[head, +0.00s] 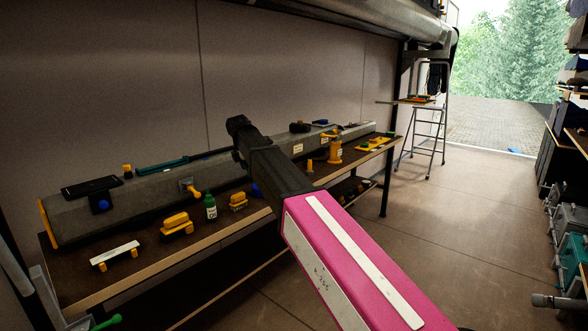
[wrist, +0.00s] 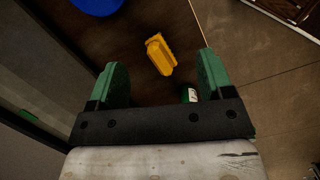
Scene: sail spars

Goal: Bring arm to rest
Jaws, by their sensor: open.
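My gripper (wrist: 160,60) shows in the wrist view with its two green fingers spread wide and nothing held between them. Beyond the fingers, apart from them, a yellow block-like piece (wrist: 160,42) lies on the dark bench top (wrist: 135,25). A small green bottle with a white label (wrist: 190,94) shows by the right finger, partly hidden by the gripper body. In the head view my pink and black arm reaches up over the bench (head: 75,278); the fingers cannot be made out there.
A long grey spar (head: 145,192) lies along the bench by the wall. The green bottle (head: 211,207), yellow pieces (head: 176,222) and a white-topped bar (head: 114,254) stand before it. A stepladder (head: 428,140) stands beyond the bench.

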